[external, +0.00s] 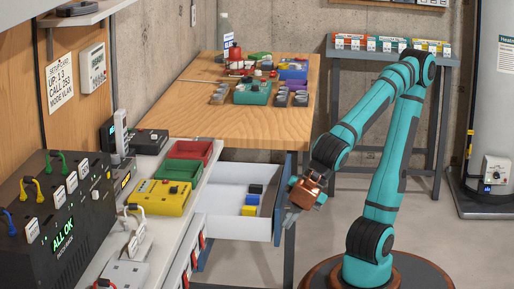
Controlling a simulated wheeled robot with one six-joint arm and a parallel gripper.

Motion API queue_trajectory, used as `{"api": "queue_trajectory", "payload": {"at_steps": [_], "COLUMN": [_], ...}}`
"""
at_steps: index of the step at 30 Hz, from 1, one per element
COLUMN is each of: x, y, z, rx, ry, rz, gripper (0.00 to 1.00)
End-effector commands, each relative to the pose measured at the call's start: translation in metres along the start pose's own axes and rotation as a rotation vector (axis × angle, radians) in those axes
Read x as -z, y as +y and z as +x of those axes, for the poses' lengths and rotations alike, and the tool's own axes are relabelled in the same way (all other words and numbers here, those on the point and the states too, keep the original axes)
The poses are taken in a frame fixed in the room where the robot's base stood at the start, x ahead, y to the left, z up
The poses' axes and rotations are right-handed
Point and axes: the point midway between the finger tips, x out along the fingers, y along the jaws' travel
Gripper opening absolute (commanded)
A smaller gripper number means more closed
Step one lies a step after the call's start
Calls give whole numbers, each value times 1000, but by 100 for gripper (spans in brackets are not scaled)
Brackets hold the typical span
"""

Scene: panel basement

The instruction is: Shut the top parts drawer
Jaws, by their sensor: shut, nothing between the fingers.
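The open parts drawer (222,200) is pulled out to the right from under the bench in the external view. It has white walls and a blue front panel (283,185). A black block, blue blocks and a yellow block (250,211) lie inside it. My gripper (291,217) is shut and empty, pointing down at the outer side of the drawer front. It is close to the panel; I cannot tell whether it touches.
A wooden table (190,118) with small parts stands behind the drawer. The left bench carries a black patch panel (85,210), a yellow box (158,197), and green (183,171) and red trays. A shelf (390,57) stands at the back.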

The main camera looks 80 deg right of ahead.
Motion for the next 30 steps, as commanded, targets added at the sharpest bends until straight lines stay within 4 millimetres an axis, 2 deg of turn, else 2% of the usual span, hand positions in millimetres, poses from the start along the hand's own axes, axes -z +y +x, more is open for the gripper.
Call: {"api": "queue_trajectory", "payload": {"at_steps": [8, 14, 20, 30], "x": [0, 0, 0, -1], "y": [1, 9, 32, 85], "z": [0, 5, 17, 45], "rx": [0, -1, -1, -1], "ry": [0, -2, -3, -3], "rz": [0, 1, 4, 4], "gripper": [0, 0, 0, 0]}}
